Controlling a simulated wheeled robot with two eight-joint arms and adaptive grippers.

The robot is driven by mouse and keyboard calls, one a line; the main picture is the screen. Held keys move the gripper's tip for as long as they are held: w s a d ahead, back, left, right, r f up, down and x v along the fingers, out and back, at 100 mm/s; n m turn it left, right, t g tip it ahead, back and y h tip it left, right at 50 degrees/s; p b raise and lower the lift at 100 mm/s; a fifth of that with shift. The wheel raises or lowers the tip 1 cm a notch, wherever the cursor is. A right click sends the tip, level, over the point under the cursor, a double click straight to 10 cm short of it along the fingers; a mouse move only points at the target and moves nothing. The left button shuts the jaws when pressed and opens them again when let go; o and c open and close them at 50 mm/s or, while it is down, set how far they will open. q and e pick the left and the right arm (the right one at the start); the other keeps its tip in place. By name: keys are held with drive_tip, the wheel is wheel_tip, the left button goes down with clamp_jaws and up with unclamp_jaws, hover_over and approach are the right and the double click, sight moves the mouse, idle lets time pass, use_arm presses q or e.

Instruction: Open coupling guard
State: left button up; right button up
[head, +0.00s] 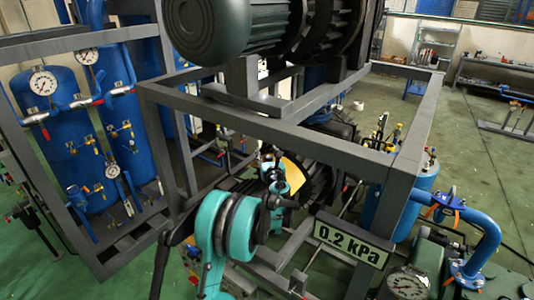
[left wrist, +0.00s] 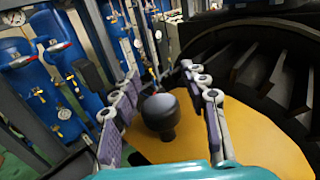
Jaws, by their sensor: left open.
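The coupling guard is a yellow cover (left wrist: 255,135) with a round black knob (left wrist: 159,112) standing on it, seen large in the left wrist view. In the head view a small part of the yellow guard (head: 294,172) shows inside the grey frame, partly hidden by my left arm. My left gripper (left wrist: 161,76) is open, with its two padded fingers on either side of the knob. I see a gap between each finger and the knob. In the head view the left gripper (head: 268,163) reaches into the frame beside the guard. My right gripper is not in view.
Grey frame bars (head: 270,125) surround the guard, with a large motor (head: 240,30) above. A dark ribbed housing (left wrist: 265,65) sits close behind the guard. Blue tanks (head: 60,130) stand at left. A "0.2 kPa" sign (head: 347,240) and blue pipe (head: 485,235) are at right.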

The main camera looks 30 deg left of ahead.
use_arm(q)
clamp_jaws()
drive_tip(key=shift+s, duration=0.25)
drive_tip(key=s+b, duration=0.1)
drive_tip(key=s, duration=0.4)
drive_tip(key=s+a+b, duration=0.1)
drive_tip(key=s, duration=0.4)
drive_tip(key=s+b, duration=0.2)
drive_tip(key=s, duration=0.4)
drive_tip(key=shift+a, duration=0.15)
drive_tip(key=shift+o, duration=0.7)
unclamp_jaws()
